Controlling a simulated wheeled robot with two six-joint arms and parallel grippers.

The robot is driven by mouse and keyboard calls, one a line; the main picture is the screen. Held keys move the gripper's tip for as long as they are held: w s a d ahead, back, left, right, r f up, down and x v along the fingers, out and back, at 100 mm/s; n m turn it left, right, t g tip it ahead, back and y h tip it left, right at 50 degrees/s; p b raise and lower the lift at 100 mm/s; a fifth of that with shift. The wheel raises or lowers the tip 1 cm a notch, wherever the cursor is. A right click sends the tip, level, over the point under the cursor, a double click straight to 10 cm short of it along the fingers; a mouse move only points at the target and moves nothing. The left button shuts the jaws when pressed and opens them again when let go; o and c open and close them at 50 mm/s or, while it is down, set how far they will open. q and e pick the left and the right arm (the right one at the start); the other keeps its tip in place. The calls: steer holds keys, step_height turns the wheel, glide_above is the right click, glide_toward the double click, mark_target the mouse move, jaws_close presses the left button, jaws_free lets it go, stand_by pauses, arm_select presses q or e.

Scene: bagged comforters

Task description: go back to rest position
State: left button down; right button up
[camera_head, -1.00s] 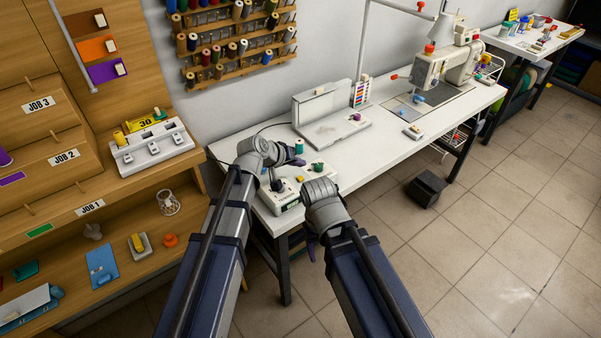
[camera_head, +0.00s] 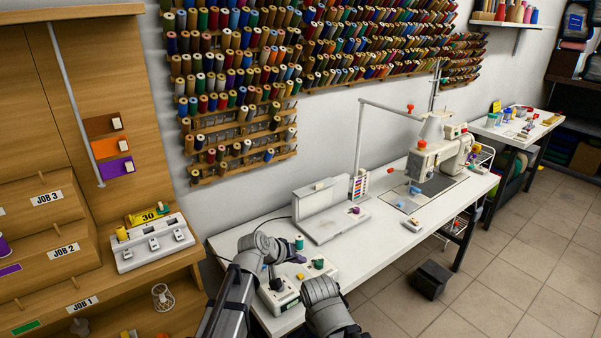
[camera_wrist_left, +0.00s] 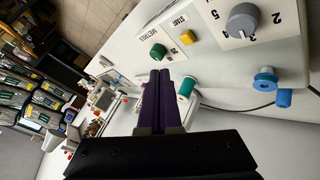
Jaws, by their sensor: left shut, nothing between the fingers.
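My left gripper (camera_head: 299,243) shows as a small purple tip over the left part of the white worktable (camera_head: 380,213). In the left wrist view its two purple fingers (camera_wrist_left: 160,85) lie together, shut and empty. Near them in that view are a white control panel (camera_wrist_left: 212,28) with a grey knob and green and yellow buttons, and a green spool (camera_wrist_left: 187,87). I cannot tell whether the fingers touch anything. My right arm's grey wrist shows at the table's front edge; its gripper is hidden.
A sewing machine (camera_head: 443,150) stands at the table's far end. A wooden shelf unit (camera_head: 120,285) stands at the left and thread racks (camera_head: 240,90) hang on the wall. A dark pedal box (camera_head: 432,279) sits on the floor. The floor at right is clear.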

arm_select(q)
steer(key=s+a+f+m+g+y, duration=0.1)
steer(key=s+a+g+y, duration=0.1)
steer(key=s, duration=0.6)
steer(key=s+a+f+m+g+y+p, duration=0.1)
steer(key=s+g+y, duration=0.1)
steer(key=s, duration=0.6)
steer(key=s+a+f+m+g+y+p, duration=0.1)
steer(key=s+a+f+m+g+y, duration=0.1)
steer(key=s, duration=0.7)
steer(key=shift+a+g+y, duration=0.3)
steer(key=shift+g+y, duration=0.1)
steer(key=shift+y, duration=0.3)
